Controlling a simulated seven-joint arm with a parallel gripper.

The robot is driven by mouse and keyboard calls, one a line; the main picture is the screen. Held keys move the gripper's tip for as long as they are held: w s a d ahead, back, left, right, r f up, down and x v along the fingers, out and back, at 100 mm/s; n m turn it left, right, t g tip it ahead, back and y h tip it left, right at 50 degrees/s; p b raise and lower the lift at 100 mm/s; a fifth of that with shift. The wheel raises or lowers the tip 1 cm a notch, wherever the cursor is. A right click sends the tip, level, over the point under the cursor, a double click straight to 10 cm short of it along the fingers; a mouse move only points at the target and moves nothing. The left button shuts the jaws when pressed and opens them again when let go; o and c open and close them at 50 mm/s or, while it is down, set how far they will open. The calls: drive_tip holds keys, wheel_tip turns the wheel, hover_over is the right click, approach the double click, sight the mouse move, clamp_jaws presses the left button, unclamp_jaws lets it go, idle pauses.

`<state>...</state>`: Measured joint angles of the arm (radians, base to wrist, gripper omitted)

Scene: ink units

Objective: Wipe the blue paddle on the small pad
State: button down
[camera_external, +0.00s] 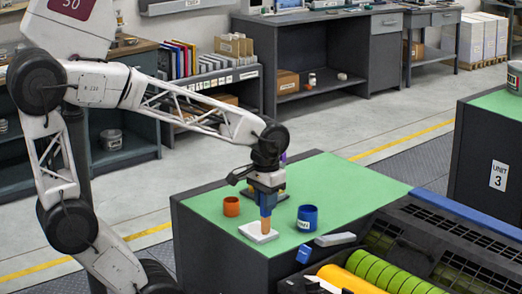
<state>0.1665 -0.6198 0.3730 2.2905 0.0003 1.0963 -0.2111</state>
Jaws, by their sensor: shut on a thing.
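My gripper (267,188) is over the green tabletop and points down. It is shut on a narrow upright paddle (266,206), whose visible lower part is tan-orange. Blue shows above it at the jaws; I cannot tell if that blue is the paddle or my gripper. The small pad (254,235) is a whitish slab lying flat on the green top. The paddle's lower end is at the pad and looks close to or touching it; contact is too small to tell. The paddle's upper end is hidden by the jaws.
An orange cup (231,206) stands left of the pad, a blue cup (307,217) right of it. A machine with yellow and green rollers (372,272) borders the table.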

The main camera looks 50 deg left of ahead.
drive_tip(key=shift+a+f, duration=0.1)
drive_tip(key=shift+a, duration=0.7)
drive_tip(key=shift+a, duration=0.1)
drive_tip(key=shift+a, duration=0.7)
idle(0.3)
drive_tip(key=shift+a, duration=0.15)
drive_tip(key=shift+a, duration=0.65)
